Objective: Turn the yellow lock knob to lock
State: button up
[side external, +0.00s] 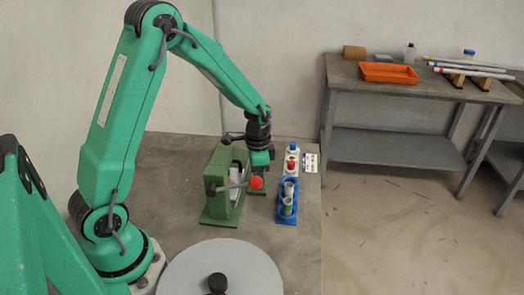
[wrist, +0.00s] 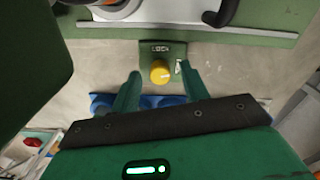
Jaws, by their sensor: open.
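The yellow lock knob (wrist: 160,72) sits on a small green plate (wrist: 162,48) marked LOCK in the wrist view. A pale line on the knob points to the right, and a white mark shows on the plate's right side. My gripper (wrist: 158,76) is open, with one finger on each side of the knob. Gaps show between the fingers and the knob. In the side view my gripper (side external: 257,172) points down beside the green frame jig (side external: 218,195). The knob cannot be made out there.
A lever with a red ball (side external: 257,183) sticks out near my gripper. A grey round disc (side external: 220,265) lies in front. A bench with an orange tray (side external: 389,73) stands behind.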

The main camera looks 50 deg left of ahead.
jog(key=shift+r, duration=3.85)
jog(key=m, duration=0.6)
jog(key=shift+f, duration=0.1)
jog(key=shift+f, duration=0.15)
jog(key=shift+f, duration=3.75)
grip_shut()
